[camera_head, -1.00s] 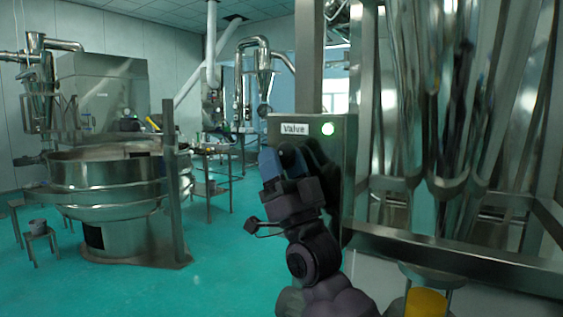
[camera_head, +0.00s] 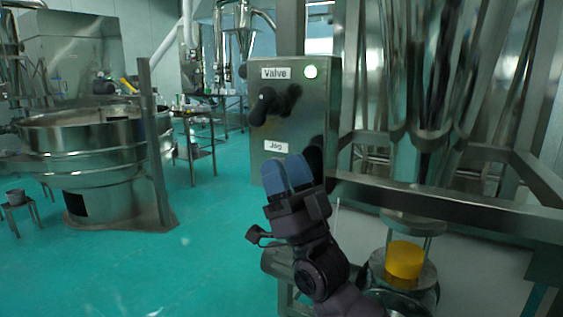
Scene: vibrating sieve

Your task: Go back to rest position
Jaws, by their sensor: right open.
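My right gripper (camera_head: 287,173), with blue finger pads, is in front of the lower part of the metal control box (camera_head: 262,150), below its lower label. Its fingers point up, slightly apart and with nothing between them. A dark shape on the box face may be a knob or a reflection; I cannot tell. Contact between gripper and box is not clear. My left gripper is out of view.
A large round sieve (camera_head: 75,145) stands at left beside a metal post (camera_head: 155,140). A steel frame beam (camera_head: 440,205) crosses the right side. Below it, a yellow cylinder (camera_head: 404,260) sits on a round metal vessel. The green floor (camera_head: 200,250) is clear at lower left.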

